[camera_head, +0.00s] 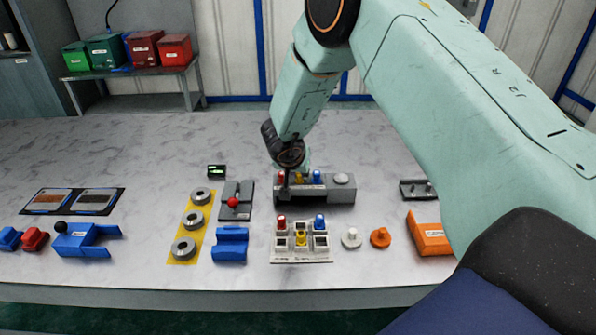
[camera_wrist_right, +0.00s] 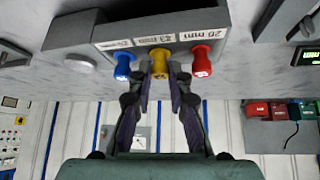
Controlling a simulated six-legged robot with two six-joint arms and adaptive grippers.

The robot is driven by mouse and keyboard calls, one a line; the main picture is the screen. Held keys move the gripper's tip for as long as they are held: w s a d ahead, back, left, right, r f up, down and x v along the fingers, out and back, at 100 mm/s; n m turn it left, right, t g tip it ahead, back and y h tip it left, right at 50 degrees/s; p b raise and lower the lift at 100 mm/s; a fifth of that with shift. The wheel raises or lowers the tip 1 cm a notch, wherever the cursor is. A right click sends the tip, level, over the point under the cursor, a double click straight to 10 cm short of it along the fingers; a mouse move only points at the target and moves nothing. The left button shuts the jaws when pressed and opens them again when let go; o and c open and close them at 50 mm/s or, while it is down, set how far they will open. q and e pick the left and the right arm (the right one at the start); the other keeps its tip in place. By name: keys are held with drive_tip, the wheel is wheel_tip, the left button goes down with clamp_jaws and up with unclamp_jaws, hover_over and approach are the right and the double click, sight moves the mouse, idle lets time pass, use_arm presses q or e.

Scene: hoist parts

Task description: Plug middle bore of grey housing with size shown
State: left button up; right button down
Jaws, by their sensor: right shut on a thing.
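The grey housing (camera_head: 335,196) stands in the middle of the table, with red (camera_head: 281,176), yellow (camera_wrist_right: 160,67) and blue (camera_head: 317,176) plugs in a row along it. My right gripper (camera_wrist_right: 160,82) is shut on the middle, yellow plug. Whether the plug is fully seated cannot be told. A small display (camera_head: 216,170) shows green text too small to read. My left gripper is out of view.
In front of the housing a white rack (camera_head: 300,256) holds more red, yellow and blue pieces. White (camera_head: 351,238) and orange (camera_head: 380,238) knobs stand to its right. Metal rings (camera_head: 193,219) on a yellow strip and a blue block (camera_head: 231,246) are left. The table behind is clear.

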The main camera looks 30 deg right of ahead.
idle(0.4)
drive_tip(key=c, duration=1.2)
unclamp_jaws()
drive_tip(key=shift+o, duration=0.2)
wheel_tip(320, 180, up, 7)
drive_tip(key=p, duration=0.9)
